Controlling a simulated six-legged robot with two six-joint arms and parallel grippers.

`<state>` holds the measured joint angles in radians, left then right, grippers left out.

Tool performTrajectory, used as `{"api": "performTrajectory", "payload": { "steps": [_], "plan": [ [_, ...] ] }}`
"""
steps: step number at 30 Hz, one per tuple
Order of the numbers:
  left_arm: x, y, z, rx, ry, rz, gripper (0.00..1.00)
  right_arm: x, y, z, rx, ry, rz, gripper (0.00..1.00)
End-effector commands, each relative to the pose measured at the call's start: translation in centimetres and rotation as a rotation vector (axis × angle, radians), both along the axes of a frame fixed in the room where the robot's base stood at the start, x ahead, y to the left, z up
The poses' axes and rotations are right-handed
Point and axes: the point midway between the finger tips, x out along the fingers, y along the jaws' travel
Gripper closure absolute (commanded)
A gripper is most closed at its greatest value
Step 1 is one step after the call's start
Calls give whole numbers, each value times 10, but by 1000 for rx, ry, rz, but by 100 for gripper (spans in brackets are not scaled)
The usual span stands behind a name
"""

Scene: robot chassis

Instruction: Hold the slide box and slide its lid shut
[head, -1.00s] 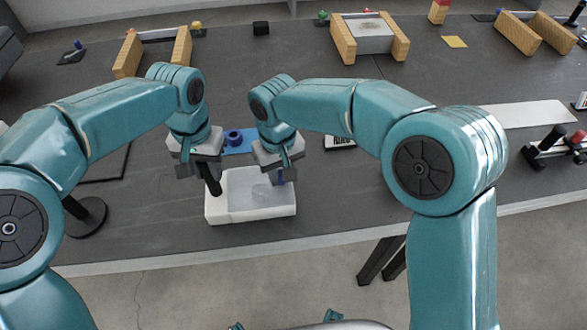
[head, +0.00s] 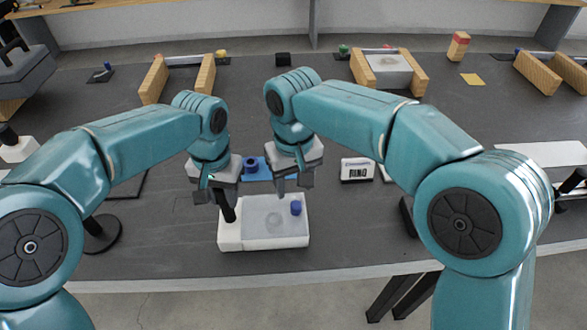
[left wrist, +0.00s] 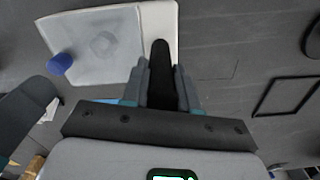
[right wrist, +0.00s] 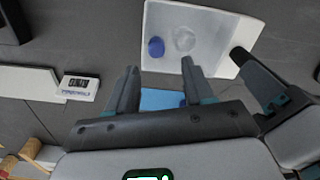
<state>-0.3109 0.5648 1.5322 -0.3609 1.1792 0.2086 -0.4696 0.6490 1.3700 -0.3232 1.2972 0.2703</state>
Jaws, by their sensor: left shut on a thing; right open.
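The white slide box (head: 232,238) lies on the grey table in front of me. Its translucent grey lid (head: 262,222) lies along the top with no open gap that I can see. A blue knob (head: 296,208) stands at the lid's right end. A black handle (head: 228,213) stands at the box's left end. My left gripper (head: 225,196) is shut on this handle, which shows between the fingers in the left wrist view (left wrist: 160,70). My right gripper (head: 291,184) is open and empty, above and behind the knob; the knob is clear of its fingers in the right wrist view (right wrist: 156,47).
A blue mat (head: 262,171) with a dark blue ring-shaped piece (head: 250,164) lies behind the box. A small black-and-white display block (head: 357,169) stands to the right. Wooden-sided fixtures (head: 390,70) stand at the back. The table's front edge runs close before the box.

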Motion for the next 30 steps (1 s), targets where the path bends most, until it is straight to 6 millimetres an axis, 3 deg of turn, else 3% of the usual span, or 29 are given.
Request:
{"api": "performTrajectory", "payload": {
  "steps": [3, 7, 20, 21, 24, 30],
  "plan": [
    [-1, -1, -5, 1, 8, -1, 100, 0, 1, 23, 1, -4, 0, 48],
    [-1, 0, -5, 1, 9, -1, 100, 0, 1, 38, 1, -3, 0, 48],
    [-1, 0, -5, 2, 9, -1, 100, -1, 0, 45, 0, -1, 0, 48],
    [-1, 0, -5, 2, 9, -1, 68, -1, 0, 45, 0, -1, 0, 48],
    [-1, 0, -4, 2, 8, -1, 42, -1, 0, 45, 0, 0, 0, 48],
    [-1, 0, -2, 1, 4, 0, 42, -1, 0, 45, 0, -1, 0, 48]
  ]
}}
